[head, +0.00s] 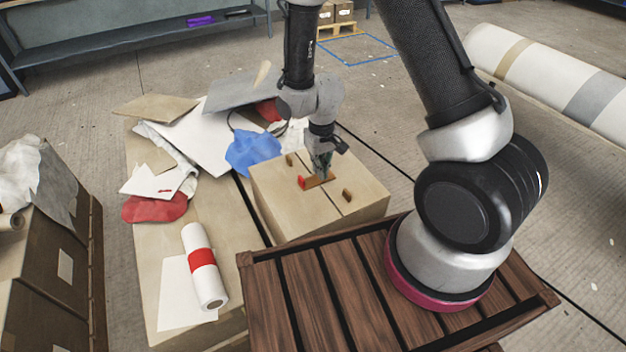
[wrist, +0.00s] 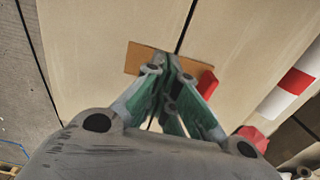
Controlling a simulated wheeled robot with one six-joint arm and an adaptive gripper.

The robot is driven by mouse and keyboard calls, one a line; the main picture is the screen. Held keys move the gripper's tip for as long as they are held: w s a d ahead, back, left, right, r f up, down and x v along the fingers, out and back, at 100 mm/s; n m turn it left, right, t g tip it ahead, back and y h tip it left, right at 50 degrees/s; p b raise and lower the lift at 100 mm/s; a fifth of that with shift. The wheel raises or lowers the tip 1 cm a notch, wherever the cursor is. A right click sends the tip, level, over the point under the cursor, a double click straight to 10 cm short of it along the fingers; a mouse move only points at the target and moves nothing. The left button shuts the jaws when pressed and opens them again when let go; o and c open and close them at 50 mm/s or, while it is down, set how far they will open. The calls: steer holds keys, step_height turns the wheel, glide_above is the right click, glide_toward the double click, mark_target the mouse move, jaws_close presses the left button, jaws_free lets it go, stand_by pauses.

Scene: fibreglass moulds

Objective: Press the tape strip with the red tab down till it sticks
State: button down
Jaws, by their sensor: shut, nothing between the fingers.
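The brown tape strip (head: 318,182) lies across the dark seam on top of a cardboard box (head: 287,205). Its red tab (head: 301,183) is at the left end and stands up a little. In the wrist view the strip (wrist: 138,57) runs under my fingertips, with the red tab (wrist: 207,84) to their right. My gripper (head: 322,176) is shut and empty and points down at the middle of the strip, over the seam. Its tips (wrist: 171,60) hide part of the strip. I cannot tell whether they touch it.
Two small brown pieces, one behind (head: 290,160) and one in front (head: 347,195), are on the same box. A blue cloth (head: 252,150), sheets and a red cloth (head: 155,207) lie to the left. A white roll with a red band (head: 206,280) lies nearer.

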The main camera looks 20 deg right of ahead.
steer(key=shift+f, duration=0.85)
steer(key=shift+r, duration=0.1)
stand_by(0.6)
steer(key=shift+r, duration=3.45)
steer(key=s+d+r+t, duration=0.1)
steer(key=s+d+r, duration=0.4)
steer(key=r, duration=0.5)
steer(key=s+d+r+m+t, duration=0.1)
steer(key=s+d+r, duration=0.4)
steer(key=r, duration=0.6)
steer(key=s+d+r+m+t, duration=0.1)
steer(key=s+d+r+t, duration=0.1)
steer(key=s+d+r, duration=0.3)
steer(key=s+r, duration=0.4)
steer(key=r, duration=0.1)
steer(key=shift+r, duration=0.35)
